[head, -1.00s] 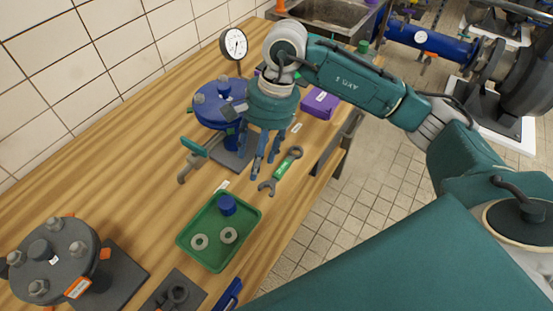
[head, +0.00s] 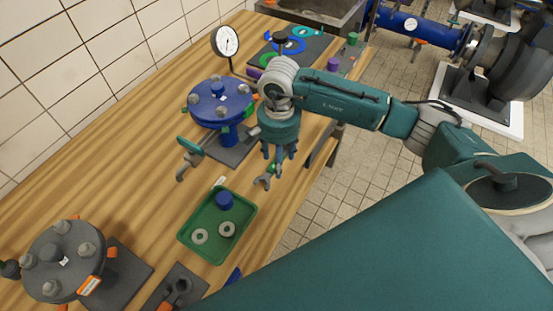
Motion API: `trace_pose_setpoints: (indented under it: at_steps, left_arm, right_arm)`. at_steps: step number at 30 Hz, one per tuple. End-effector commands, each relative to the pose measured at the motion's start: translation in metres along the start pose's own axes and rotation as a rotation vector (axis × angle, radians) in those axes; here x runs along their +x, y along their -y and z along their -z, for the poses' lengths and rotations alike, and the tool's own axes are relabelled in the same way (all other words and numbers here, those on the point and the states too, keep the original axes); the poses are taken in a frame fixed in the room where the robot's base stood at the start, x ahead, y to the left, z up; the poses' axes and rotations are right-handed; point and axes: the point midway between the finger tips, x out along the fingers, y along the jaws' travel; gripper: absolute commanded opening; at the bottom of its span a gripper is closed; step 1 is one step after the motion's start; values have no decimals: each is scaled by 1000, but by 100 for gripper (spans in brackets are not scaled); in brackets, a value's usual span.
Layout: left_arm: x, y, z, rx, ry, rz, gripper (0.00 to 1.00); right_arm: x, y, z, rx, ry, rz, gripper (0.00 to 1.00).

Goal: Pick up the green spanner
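The green spanner (head: 264,182) lies on the wooden workbench, right of the green tray. In the head view its grey open jaw and a bit of green handle show. The rest of it is hidden under my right gripper. My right gripper (head: 278,161) points down right over the spanner's handle, with its blue-grey fingers spread apart and low, close to the bench. I cannot tell whether the fingers touch the spanner. My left gripper is not in view.
The green tray (head: 187,238) holds a blue cap and two grey rings. A blue flanged valve (head: 220,101) and a pressure gauge (head: 225,42) stand behind. A grey flange (head: 62,262) stands at the lower left. The bench's right edge is close to the gripper.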

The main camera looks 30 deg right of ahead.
Motion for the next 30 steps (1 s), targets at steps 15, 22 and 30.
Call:
trace_pose_setpoints:
  at_steps: [15, 22, 30]
  left_arm:
    - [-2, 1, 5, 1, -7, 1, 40]
    - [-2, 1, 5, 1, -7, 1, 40]
    - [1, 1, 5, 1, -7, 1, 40]
  right_arm:
    - [7, 0, 0, -1, 0, 0, 9]
    - [6, 0, 0, 0, 0, 2, 0]
    - [0, 2, 1, 0, -2, 5, 0]
